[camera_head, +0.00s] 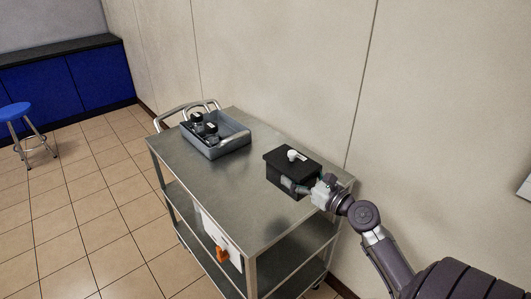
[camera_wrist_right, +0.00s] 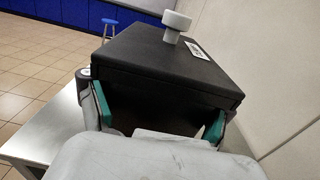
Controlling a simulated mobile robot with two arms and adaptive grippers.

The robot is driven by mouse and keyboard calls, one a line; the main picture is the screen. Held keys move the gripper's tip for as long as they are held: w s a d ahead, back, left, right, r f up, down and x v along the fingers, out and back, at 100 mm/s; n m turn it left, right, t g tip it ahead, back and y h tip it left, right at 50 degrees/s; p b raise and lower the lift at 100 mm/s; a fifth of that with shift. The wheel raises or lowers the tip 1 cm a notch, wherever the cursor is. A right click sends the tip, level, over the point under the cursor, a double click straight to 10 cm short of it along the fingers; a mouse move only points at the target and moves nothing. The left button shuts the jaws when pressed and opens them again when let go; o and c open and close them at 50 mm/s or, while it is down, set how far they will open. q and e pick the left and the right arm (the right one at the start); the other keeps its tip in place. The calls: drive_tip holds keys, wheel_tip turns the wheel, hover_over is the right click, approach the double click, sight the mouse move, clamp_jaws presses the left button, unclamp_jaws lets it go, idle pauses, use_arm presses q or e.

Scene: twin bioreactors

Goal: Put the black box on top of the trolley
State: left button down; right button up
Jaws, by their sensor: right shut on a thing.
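The black box (camera_head: 291,166) has a white knob on its lid and is at the right end of the metal trolley's top (camera_head: 215,188). My right gripper (camera_head: 304,188) reaches it from the right and is shut on it. In the right wrist view the black box (camera_wrist_right: 170,75) fills the middle, with a green-padded finger of the gripper (camera_wrist_right: 157,118) at each side of its near end. The box looks level and at or just above the trolley top; I cannot tell whether it touches. My left gripper is not in view.
A grey tray (camera_head: 232,145) with dark items stands at the trolley's far left end, near its handle. The trolley top between tray and box is clear. A wall (camera_head: 290,70) runs close behind. A blue stool (camera_head: 15,112) stands far left.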

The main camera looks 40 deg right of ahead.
drive_tip(key=shift+d, duration=0.2)
drive_tip(key=w+a+f, duration=0.2)
drive_tip(key=w, duration=0.1)
drive_tip(key=w+a+f, duration=0.1)
drive_tip(key=w+f, duration=0.1)
drive_tip(key=w+a+f+b, duration=0.1)
drive_tip(key=w+a+f, duration=0.1)
drive_tip(key=w, duration=0.1)
drive_tip(key=shift+w+a+f, duration=0.2)
drive_tip(key=shift+w+a, duration=0.15)
drive_tip(key=shift+w+a+f, duration=0.15)
drive_tip(key=shift+w, duration=0.1)
wheel_tip(320, 180, down, 4)
drive_tip(key=shift+r+b, duration=0.25)
drive_tip(key=shift+b, duration=1)
drive_tip(key=shift+f, duration=0.3)
